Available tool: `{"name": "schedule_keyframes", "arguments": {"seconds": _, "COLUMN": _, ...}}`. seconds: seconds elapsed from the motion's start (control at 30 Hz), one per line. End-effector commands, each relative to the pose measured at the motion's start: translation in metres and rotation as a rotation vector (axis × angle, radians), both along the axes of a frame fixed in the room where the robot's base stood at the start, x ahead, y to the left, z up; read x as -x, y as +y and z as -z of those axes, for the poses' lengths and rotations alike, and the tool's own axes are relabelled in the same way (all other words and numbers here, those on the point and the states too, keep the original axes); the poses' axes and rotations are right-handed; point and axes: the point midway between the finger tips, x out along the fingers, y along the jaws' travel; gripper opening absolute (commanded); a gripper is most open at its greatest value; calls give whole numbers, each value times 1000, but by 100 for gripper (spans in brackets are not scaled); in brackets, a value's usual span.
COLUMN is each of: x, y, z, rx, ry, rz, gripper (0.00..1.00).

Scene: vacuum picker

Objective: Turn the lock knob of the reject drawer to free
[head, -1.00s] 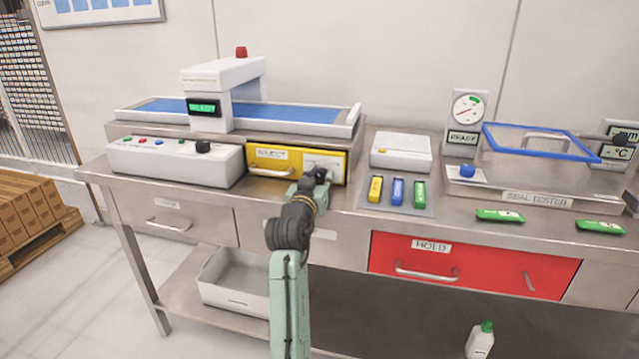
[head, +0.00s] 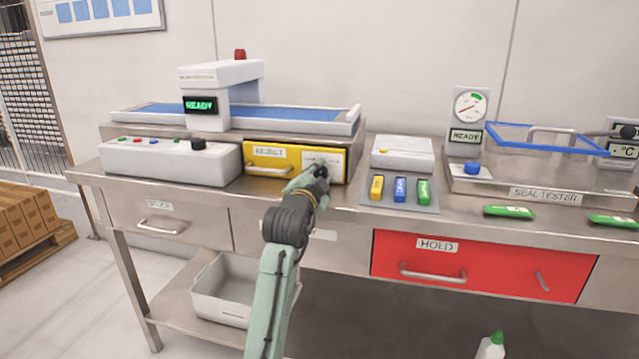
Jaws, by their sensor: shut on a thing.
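The yellow reject drawer (head: 285,163) sits under the blue conveyor on the steel bench, with a metal handle on its left part and a REJECT label above. A pale lock plate (head: 334,159) is on its right part. My gripper (head: 319,171) is at the front of this plate, shut on the lock knob. The dark knob is mostly hidden by my gripper, so its setting cannot be read. The drawer front looks closed.
A white control box (head: 172,162) stands left of the drawer. A tray of coloured pieces (head: 400,205) lies to the right. A red HOLD drawer (head: 480,265) is below right. The seal tester (head: 545,185) stands further right.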

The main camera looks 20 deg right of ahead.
Motion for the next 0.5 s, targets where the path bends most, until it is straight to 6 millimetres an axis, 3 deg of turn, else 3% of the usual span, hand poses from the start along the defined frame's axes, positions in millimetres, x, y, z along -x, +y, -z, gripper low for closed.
{"name": "schedule_keyframes", "arguments": {"seconds": 0.5, "x": 0, "y": 0, "z": 1, "rx": -230, "ry": -156, "rz": 0, "gripper": 0}}
